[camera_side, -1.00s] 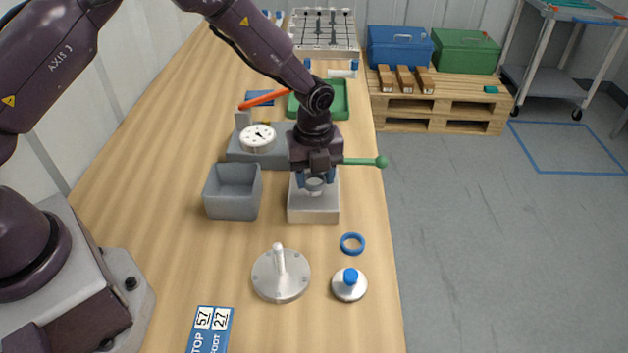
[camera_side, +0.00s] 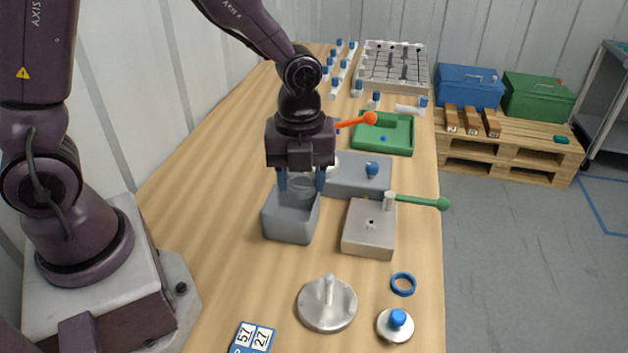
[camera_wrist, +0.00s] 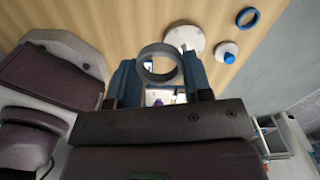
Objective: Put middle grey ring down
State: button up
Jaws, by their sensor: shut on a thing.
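My gripper (camera_side: 301,187) is shut on a grey ring (camera_side: 300,182), held between its two blue fingers. The ring is partly hidden by the fingers in the side view. In the wrist view the ring (camera_wrist: 157,47) shows its round opening, between my gripper's fingertips (camera_wrist: 158,62). In the side view my gripper is over the grey open bin (camera_side: 287,226), with the fingertips near its back rim. The bin's inside is hidden, and I cannot tell whether the ring is below its rim.
Right of the bin stands a pale block (camera_side: 368,240) with a green-knobbed lever (camera_side: 425,202). In front are a metal disc with a post (camera_side: 327,305), a blue ring (camera_side: 403,284) and a blue-knobbed disc (camera_side: 395,325). A green tray (camera_side: 383,147) lies behind.

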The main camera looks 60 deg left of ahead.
jog(key=shift+r, duration=1.05)
jog(key=m, duration=0.4)
send_over(292, 214)
jog(key=s+d, duration=0.2)
jog(key=d, duration=0.1)
notch_tip(292, 214, down, 9)
jog(key=shift+m, duration=0.3)
jog(key=f, duration=1)
jog(key=shift+w+a+f, duration=0.1)
jog(key=shift+w+a, duration=0.15)
jog(key=shift+w, duration=0.1)
jog(key=o, duration=0.5)
jog(key=shift+f, duration=0.15)
jog(key=shift+o, duration=0.5)
